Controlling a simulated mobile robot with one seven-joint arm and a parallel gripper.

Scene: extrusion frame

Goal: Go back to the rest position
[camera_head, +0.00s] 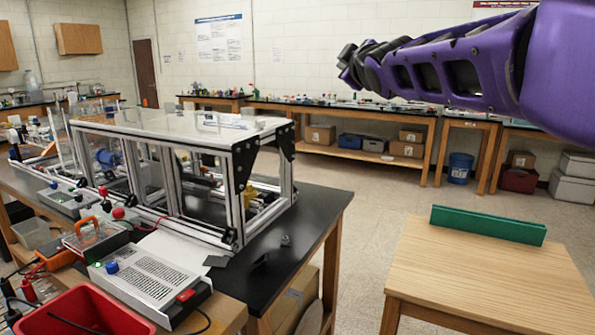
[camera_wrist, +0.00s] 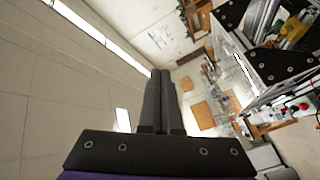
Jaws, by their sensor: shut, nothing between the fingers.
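My purple arm reaches in from the right edge at the top of the head view, held high above the floor and benches. My gripper (camera_wrist: 158,100) shows in the wrist view as two dark fingers pressed together, with nothing between them. In the head view, the dark wrist end (camera_head: 362,66) points left, and the fingertips are hard to make out. The extrusion frame (camera_head: 235,165) stands on the black bench at the left, below and well apart from my gripper. Its corner also shows in the wrist view (camera_wrist: 262,62).
A wooden table (camera_head: 490,265) with a green block (camera_head: 487,225) stands at the front right. A red bin (camera_head: 85,312) and a grey power box (camera_head: 150,280) are at the front left. Benches with boxes line the back wall. Floor between the black bench and wooden table is clear.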

